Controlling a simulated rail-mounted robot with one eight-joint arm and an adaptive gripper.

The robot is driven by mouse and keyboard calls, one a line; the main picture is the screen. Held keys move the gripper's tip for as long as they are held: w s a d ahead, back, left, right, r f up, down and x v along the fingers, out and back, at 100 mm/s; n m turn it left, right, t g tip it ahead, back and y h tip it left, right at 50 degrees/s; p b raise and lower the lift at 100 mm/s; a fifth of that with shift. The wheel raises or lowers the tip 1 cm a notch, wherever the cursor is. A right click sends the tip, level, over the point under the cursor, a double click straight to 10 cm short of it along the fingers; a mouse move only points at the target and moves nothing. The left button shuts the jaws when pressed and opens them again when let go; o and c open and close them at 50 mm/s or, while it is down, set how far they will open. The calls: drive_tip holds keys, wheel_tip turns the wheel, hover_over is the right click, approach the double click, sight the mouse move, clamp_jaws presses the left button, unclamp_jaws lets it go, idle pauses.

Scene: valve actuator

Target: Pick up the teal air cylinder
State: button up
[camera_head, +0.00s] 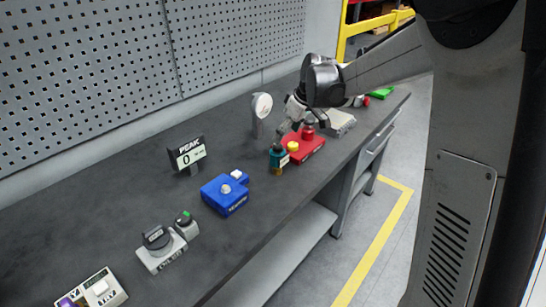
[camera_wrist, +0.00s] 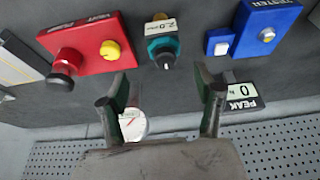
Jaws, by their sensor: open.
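The teal air cylinder (camera_head: 278,158) stands upright on the dark bench, beside the left end of the red vent block (camera_head: 308,146). In the wrist view the cylinder (camera_wrist: 161,45) shows a teal body, a dark tip, a brass end and a white label marked 2.0. My gripper (camera_head: 290,128) hangs above and behind the cylinder in the head view. In the wrist view my gripper (camera_wrist: 160,85) is open, its two fingers apart, with nothing between the tips. The cylinder lies beyond the fingertips, roughly centred between them.
The blue tester (camera_head: 225,193) and the black PEAK display (camera_head: 187,154) stand left of the cylinder. A round white gauge (camera_head: 261,106) stands behind it. A grey knob unit (camera_head: 160,248) sits nearer.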

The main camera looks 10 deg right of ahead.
sight(281, 145)
drive_tip(key=x, duration=0.6)
drive_tip(key=shift+w+a+f, duration=0.1)
drive_tip(key=shift+w+f, duration=0.05)
drive_tip(key=shift+f, duration=0.2)
drive_tip(key=shift+s+x, duration=0.15)
drive_tip(key=shift+x, duration=0.8)
drive_tip(key=shift+s+x, duration=0.2)
drive_tip(key=shift+x, duration=0.8)
drive_tip(key=shift+s+x, duration=0.15)
drive_tip(key=shift+x, duration=0.8)
drive_tip(key=shift+a+f, duration=0.1)
drive_tip(key=shift+a, duration=0.05)
drive_tip(key=c, duration=1.5)
drive_tip(key=shift+r, duration=0.55)
drive_tip(key=r, duration=0.2)
drive_tip(key=a+r, duration=0.1)
drive_tip(key=shift+s+r, duration=0.25)
drive_tip(key=shift+r, duration=0.05)
drive_tip(key=s+a+r, duration=0.2)
drive_tip(key=a, duration=0.1)
drive_tip(key=s+a+r, duration=0.1)
drive_tip(key=a+r, duration=0.1)
drive_tip(key=a, duration=0.1)
drive_tip(key=s+a+r, duration=0.2)
drive_tip(key=shift+s+a+r, duration=0.1)
drive_tip(key=shift+s+a, duration=0.25)
drive_tip(key=shift+a, duration=0.05)
